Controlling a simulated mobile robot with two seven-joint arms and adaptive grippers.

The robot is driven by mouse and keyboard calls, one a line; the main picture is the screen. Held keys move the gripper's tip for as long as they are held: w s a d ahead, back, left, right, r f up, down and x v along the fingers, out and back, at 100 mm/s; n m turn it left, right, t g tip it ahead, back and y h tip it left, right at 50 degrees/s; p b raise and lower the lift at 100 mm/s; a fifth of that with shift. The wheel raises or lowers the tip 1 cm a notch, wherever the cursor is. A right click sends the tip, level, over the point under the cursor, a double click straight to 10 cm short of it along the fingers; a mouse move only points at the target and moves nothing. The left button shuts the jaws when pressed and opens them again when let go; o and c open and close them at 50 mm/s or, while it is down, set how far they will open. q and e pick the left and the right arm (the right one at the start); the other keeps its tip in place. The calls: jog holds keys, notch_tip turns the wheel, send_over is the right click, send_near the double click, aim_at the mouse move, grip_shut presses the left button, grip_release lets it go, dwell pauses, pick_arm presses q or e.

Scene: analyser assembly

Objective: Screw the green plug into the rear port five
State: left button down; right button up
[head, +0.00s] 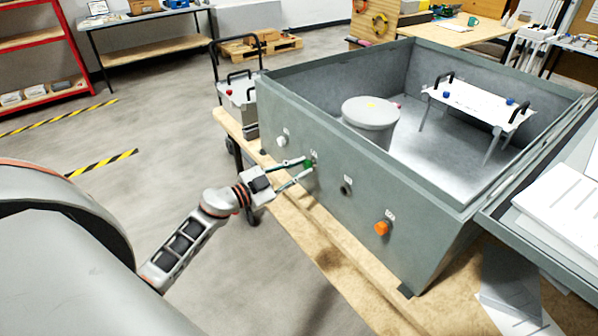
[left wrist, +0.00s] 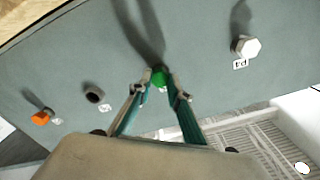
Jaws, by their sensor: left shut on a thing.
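The green plug (head: 308,165) is at the side wall of the grey analyser housing (head: 330,225), between a white plug and a dark open port. My left gripper (head: 304,168) is shut on it, its two slim fingers on either side. In the left wrist view the green plug (left wrist: 158,76) sits between the fingertips (left wrist: 160,84), against the wall. How deep it sits in its port is hidden, and the port label is too small to read. My right gripper is not in view.
The same wall carries a white plug (head: 282,141), a dark open port (head: 347,187) and an orange plug (head: 382,228). Inside the open housing stand a grey lidded drum (head: 371,118) and a white plate on legs (head: 470,102). The housing rests on a wooden bench (head: 350,285).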

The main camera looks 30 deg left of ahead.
pick_arm(q)
jog(key=m+b, duration=0.1)
jog(key=m, duration=0.2)
jog(key=shift+f, duration=0.2)
jog(key=shift+m, duration=0.9)
jog(key=m+b, duration=0.2)
jog(key=m, duration=0.2)
jog(key=shift+m, duration=0.4)
jog(key=shift+r+m+b, duration=0.1)
jog(key=shift+m+b, duration=0.25)
jog(key=shift+m, duration=0.65)
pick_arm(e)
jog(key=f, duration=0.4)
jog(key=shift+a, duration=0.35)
pick_arm(q)
jog(key=c, duration=2)
grip_release()
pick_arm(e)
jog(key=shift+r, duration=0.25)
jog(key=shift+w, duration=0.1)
